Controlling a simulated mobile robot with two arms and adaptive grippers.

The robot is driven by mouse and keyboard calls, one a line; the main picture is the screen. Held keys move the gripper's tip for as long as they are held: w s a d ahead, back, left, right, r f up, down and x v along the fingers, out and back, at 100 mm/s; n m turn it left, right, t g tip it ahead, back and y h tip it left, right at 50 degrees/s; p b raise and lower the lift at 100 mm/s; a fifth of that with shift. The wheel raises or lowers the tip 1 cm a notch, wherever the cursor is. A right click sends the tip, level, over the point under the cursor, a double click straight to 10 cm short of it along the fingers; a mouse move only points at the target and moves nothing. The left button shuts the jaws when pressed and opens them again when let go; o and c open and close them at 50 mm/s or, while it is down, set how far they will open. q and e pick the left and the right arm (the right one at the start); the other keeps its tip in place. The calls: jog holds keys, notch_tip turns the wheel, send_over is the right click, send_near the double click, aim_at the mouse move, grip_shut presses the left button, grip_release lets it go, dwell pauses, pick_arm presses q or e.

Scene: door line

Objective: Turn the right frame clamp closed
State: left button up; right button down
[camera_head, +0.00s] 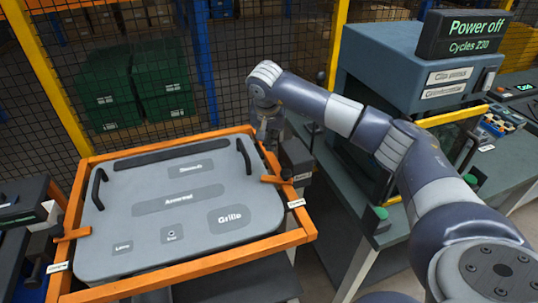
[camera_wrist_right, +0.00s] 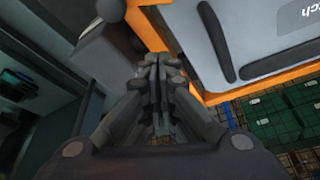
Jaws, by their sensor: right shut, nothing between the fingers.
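The grey door panel (camera_head: 140,215) lies in an orange frame (camera_head: 190,271). The right frame clamp (camera_head: 277,180) has an orange bar lying across the frame's right side, beside a dark block (camera_head: 297,158). My right gripper (camera_head: 270,138) is at the frame's far right corner, beyond the clamp bar, pointing down. In the right wrist view its fingers (camera_wrist_right: 158,68) are together and empty, with the panel (camera_wrist_right: 235,35) and orange frame edge (camera_wrist_right: 190,75) behind them. The fingertips are hard to make out in the head view. My left gripper is not in view.
The left clamp (camera_head: 73,235) has an orange bar across the frame's left side. A blue-grey machine (camera_head: 400,65) with a "Power off" sign (camera_head: 475,28) stands on a bench at right. Behind the frame are a mesh fence and green crates (camera_head: 160,78).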

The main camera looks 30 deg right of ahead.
aim_at(277, 176)
jog(key=p+x, duration=0.2)
jog(key=x, duration=0.6)
jog(key=shift+f+p, duration=0.1)
jog(key=shift+p, duration=0.2)
jog(key=s+a+p, duration=0.2)
jog(key=p, duration=0.1)
jog(key=shift+s+a+f, duration=0.25)
jog(key=shift+s+f, duration=0.1)
jog(key=shift+f, duration=0.05)
jog(key=shift+w+f, duration=0.1)
jog(key=shift+a+n+b, duration=0.2)
jog(key=shift+n+b, duration=0.2)
jog(key=shift+b, duration=0.05)
